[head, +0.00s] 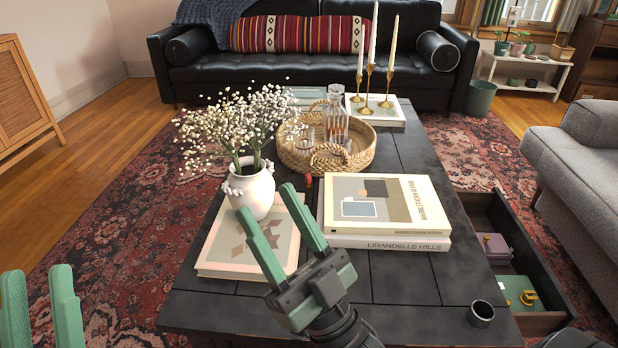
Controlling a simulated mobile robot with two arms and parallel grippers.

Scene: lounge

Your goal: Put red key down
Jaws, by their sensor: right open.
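A small red object (308,181), which looks like the red key, is on the dark coffee table (405,290) between the white vase and the stacked books, near the woven tray. It is small and partly hard to make out. My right gripper (265,200) is open, its two green fingers apart in front of the vase and over the flat book. The red object is just beyond and to the right of its fingertips, not between them. My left gripper (38,277) is at the lower left edge, over the rug, with its fingers apart and nothing between them.
A white vase (250,190) with flowers stands on a flat book (222,250). Two stacked books (385,242) lie right of it. Behind are a woven tray (355,160) with a decanter and brass candlesticks (368,95). A drawer (545,270) is open at right. The table's front right is mostly clear.

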